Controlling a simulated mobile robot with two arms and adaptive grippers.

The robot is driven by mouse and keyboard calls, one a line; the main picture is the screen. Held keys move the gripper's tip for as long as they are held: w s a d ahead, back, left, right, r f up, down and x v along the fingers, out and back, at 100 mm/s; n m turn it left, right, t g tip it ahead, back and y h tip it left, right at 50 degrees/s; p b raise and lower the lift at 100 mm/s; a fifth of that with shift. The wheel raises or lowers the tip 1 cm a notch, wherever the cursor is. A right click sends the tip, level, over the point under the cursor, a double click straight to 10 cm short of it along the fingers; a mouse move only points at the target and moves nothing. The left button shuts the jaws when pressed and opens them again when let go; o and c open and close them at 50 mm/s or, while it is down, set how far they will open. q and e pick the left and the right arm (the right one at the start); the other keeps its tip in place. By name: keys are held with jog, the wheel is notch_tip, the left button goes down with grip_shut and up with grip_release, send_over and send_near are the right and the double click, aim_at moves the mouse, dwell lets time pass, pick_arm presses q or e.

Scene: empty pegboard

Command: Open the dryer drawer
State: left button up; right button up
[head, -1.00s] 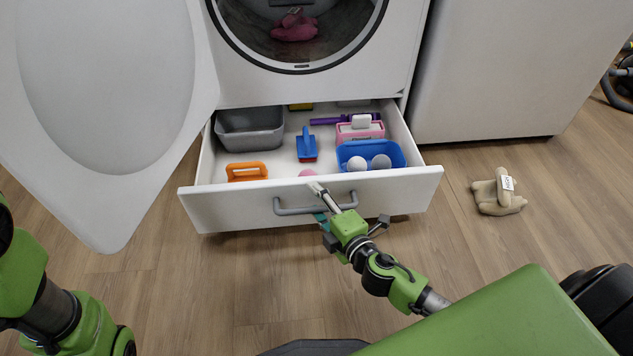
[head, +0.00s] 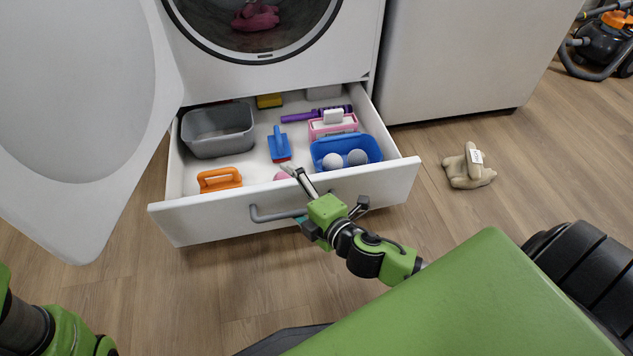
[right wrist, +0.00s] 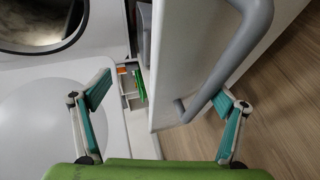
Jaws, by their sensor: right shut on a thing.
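The white dryer drawer (head: 385,185) is pulled well out below the dryer's round door opening in the head view. Its grey bar handle (head: 275,215) is on the front panel. My right gripper (head: 304,197) is at the handle's right part, shut on it; one finger reaches up by the panel's top edge. In the right wrist view the handle (right wrist: 243,45) and drawer front lie between the two teal-padded fingers, which stand wide apart. The exact contact is partly hidden. My left arm shows at the lower left; its gripper is out of view.
The drawer holds a grey bin (head: 218,130), a blue basket (head: 345,150) with balls, an orange-handled item (head: 220,180) and brushes. The open dryer door (head: 80,110) hangs at the left. A beige plush toy (head: 467,168) lies on the floor. Floor before the drawer is clear.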

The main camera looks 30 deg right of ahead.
jog(key=shift+o, duration=1.4)
jog(key=r+v, duration=0.1)
jog(key=v, duration=0.9)
jog(key=shift+w+d, duration=0.2)
jog(key=shift+w, duration=0.05)
jog(key=shift+s+r+t, duration=0.3)
jog(key=shift+s, duration=0.1)
jog(key=c, duration=1)
jog(key=shift+s+f, duration=0.1)
jog(key=shift+s, duration=0.25)
jog(key=c, duration=0.5)
jog(key=shift+f+b+v, duration=0.2)
jog(key=shift+b+v, duration=0.1)
jog(key=shift+v, duration=0.55)
jog(key=shift+f+b+v, duration=0.2)
jog(key=shift+b+v, duration=0.05)
jog(key=shift+v, duration=0.55)
jog(key=shift+s+r, duration=0.1)
jog(key=shift+r, duration=0.05)
jog(key=shift+a, duration=0.1)
